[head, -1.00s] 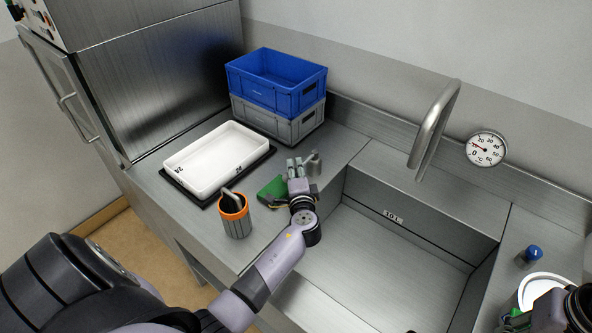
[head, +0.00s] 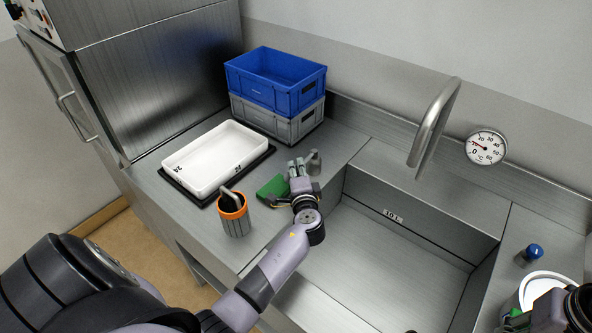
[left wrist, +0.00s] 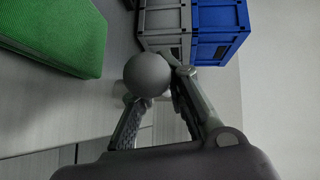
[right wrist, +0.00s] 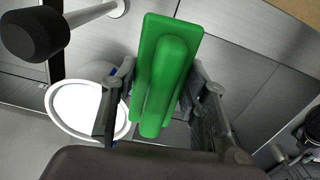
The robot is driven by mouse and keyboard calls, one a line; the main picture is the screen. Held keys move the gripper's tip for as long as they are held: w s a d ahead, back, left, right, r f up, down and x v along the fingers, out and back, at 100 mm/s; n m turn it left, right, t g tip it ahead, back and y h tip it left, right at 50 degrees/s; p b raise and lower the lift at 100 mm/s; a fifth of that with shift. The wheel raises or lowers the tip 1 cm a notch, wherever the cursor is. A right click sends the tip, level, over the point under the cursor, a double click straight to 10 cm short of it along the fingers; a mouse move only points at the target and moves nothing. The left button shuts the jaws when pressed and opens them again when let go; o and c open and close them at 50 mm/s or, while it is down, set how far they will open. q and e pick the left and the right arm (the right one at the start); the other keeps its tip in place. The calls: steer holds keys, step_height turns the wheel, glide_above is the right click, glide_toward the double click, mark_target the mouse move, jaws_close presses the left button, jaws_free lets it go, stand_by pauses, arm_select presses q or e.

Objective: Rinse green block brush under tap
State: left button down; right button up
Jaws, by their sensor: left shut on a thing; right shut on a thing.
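The green block brush (right wrist: 168,70) is held between the fingers of my right gripper (right wrist: 158,115), which is shut on it. In the head view only a little of the brush (head: 515,319) shows at the lower right edge, beside the white bucket. The tap (head: 433,125) is a bent steel spout over the sink (head: 390,260); no water stream shows. My left gripper (head: 297,168) is at the sink's left rim, shut on a grey round knob (left wrist: 147,75). The knob's base is mostly hidden by the fingers.
A green pad (head: 270,189) lies beside my left gripper. An orange-rimmed cup (head: 235,218), white tray (head: 217,158) and stacked blue crate (head: 275,80) and grey crate (head: 280,122) stand left. A white bucket (right wrist: 85,108) and blue-capped bottle (head: 530,256) are right. The sink basin looks clear.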

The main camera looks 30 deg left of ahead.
arm_select(q)
steer(key=d+f+n+g+y+b, duration=0.1)
steer(key=b, duration=0.1)
steer(key=d+n+g+y+b, duration=0.1)
steer(key=b, duration=0.2)
steer(key=shift+f+g, duration=0.3)
steer(key=shift+f, duration=0.05)
steer(key=shift+d+r+n+g+y+b, duration=0.2)
steer(key=shift+d+n+g+y+b, duration=0.1)
steer(key=shift+n+g+y+b, duration=0.25)
steer(key=shift+r, duration=0.1)
steer(key=c, duration=1.9)
jaws_free()
steer(key=shift+c, duration=0.2)
steer(key=shift+o, duration=1.3)
steer(key=shift+s+a+r, duration=0.1)
steer(key=shift+r, duration=0.15)
steer(key=shift+r, duration=0.1)
